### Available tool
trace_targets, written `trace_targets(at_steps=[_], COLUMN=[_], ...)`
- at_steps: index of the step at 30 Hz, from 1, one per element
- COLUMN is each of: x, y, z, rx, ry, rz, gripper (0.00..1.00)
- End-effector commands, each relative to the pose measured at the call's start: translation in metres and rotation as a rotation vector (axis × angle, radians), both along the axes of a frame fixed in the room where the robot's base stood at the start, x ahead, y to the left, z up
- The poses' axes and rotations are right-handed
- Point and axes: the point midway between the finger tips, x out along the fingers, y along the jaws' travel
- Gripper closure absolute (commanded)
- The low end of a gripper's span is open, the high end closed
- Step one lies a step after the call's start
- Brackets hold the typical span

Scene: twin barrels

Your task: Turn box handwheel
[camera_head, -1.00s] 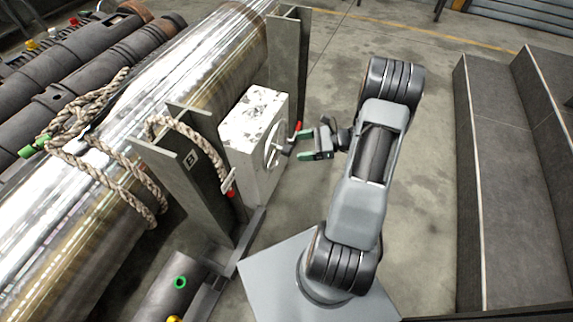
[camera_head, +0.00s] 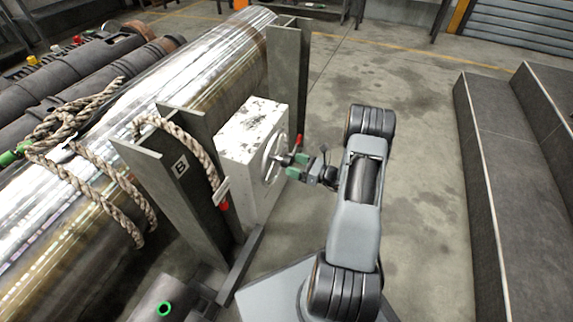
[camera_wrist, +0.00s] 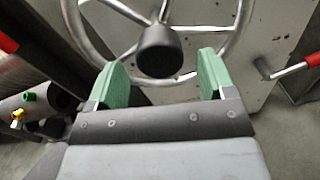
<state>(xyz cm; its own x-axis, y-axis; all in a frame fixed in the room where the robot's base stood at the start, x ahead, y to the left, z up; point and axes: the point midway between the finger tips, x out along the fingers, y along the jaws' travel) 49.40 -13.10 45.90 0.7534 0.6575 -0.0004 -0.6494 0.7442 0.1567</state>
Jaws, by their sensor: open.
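The handwheel (camera_head: 273,160) is a silver spoked ring on the side of the worn white box (camera_head: 244,140). In the wrist view the handwheel (camera_wrist: 88,38) fills the top, with a dark round knob (camera_wrist: 159,51) standing out from it. My gripper (camera_head: 291,166) is at the wheel's face. Its green fingertips (camera_wrist: 163,75) are open, one on each side of the knob and apart from it. Whether the fingers reach past the wheel's rim is hard to tell.
A lever with a red grip (camera_wrist: 290,70) sits right of the wheel in the wrist view. Metal posts (camera_head: 287,75) flank the box, and roped barrels (camera_head: 185,90) lie behind it. Dark steps (camera_head: 490,180) stand at the right; the floor (camera_head: 420,110) between is clear.

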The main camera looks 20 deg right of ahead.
Motion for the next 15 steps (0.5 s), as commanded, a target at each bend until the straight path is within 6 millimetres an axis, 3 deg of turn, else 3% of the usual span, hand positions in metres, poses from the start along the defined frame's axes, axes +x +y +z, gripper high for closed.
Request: trace_targets(at_steps=[6,15], x=[0.021,0.029], y=[0.018,0.026], z=[-0.001,0.000], rx=[0.000,0.000], ry=[-0.001,0.000], rz=[0.003,0.001], gripper=[0.24,0.24])
